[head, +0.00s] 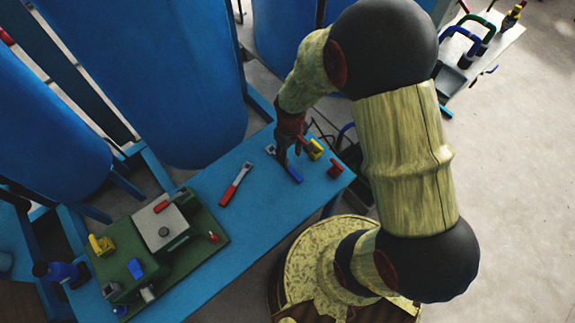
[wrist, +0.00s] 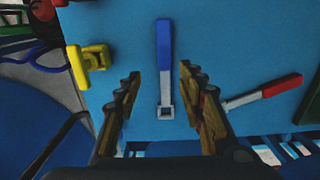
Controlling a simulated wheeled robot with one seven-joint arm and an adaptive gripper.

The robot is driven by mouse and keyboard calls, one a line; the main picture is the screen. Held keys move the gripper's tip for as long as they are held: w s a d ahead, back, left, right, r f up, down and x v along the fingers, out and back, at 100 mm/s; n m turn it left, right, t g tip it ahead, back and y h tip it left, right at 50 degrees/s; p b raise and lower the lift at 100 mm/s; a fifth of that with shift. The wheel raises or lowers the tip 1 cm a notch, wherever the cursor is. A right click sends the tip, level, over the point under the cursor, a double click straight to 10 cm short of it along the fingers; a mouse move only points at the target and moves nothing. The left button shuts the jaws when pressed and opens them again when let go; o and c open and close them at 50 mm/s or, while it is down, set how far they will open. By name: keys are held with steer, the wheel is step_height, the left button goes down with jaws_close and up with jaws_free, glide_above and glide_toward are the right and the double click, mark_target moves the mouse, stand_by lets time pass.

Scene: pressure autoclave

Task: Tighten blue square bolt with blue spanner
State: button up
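The blue spanner (head: 290,172) lies on the blue table below my gripper (head: 288,150). In the wrist view the spanner (wrist: 164,52) has a blue handle pointing up the picture and a grey square-holed end near the bottom. My gripper (wrist: 161,72) is open there, with one finger on each side of the spanner and a gap to both. A small blue piece (head: 135,268) sits on the green board at the left; I cannot tell if it is the blue square bolt.
A red-handled spanner (head: 236,185) lies left of the blue one. A yellow part (head: 314,148) and a red part (head: 335,169) stand to its right. The green board (head: 205,262) carries a grey-topped block (head: 172,214). Large blue tanks (head: 165,75) stand behind the table.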

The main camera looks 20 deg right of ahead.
steer(key=f+b, duration=0.1)
steer(key=f, duration=0.3)
steer(key=f+b, duration=0.1)
steer(key=shift+a+f+b, duration=0.3)
steer(key=shift+a+f, duration=0.1)
steer(key=shift+r, duration=0.1)
steer(key=shift+c, duration=1.3)
steer(key=c, duration=0.7)
jaws_close()
